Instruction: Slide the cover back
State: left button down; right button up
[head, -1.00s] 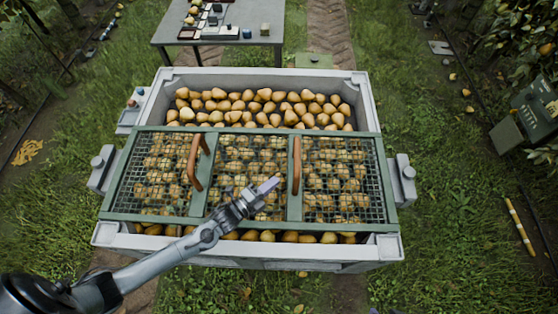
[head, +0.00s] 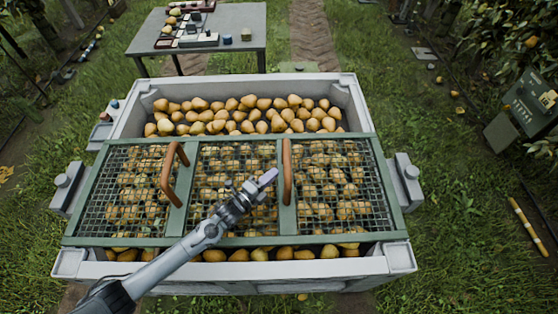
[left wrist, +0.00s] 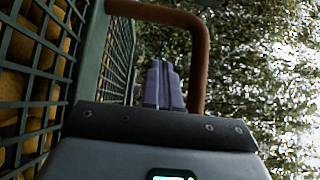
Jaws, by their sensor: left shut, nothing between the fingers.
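The cover (head: 230,240) is a green frame with wire mesh panels and two brown handles. It lies across the grey crate (head: 385,258), over the middle and near part of the pears. My left gripper (head: 270,176) is shut and empty, above the cover's middle panel, close to the right handle (head: 287,172). The left handle (head: 167,172) stands to its left. In the left wrist view, the shut fingers (left wrist: 163,85) appear in front of a brown handle (left wrist: 200,60), beside the mesh. I cannot tell whether they touch it. My right gripper is out of view.
Pears (head: 245,115) show uncovered at the crate's far end, with a narrow row along the near edge. A grey table (head: 245,45) with small items stands behind.

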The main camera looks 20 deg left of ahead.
pick_arm(q)
jog(key=b+x, duration=0.1)
jog(key=x, duration=0.4)
jog(key=shift+a+f, duration=0.1)
jog(key=shift+a, duration=0.05)
jog(key=shift+w+a+b, duration=0.35)
jog(key=shift+w, duration=0.25)
jog(key=shift+w+a+b, duration=0.3)
jog(key=shift+w, duration=0.25)
jog(key=shift+w+a, duration=0.1)
jog(key=shift+w, duration=0.2)
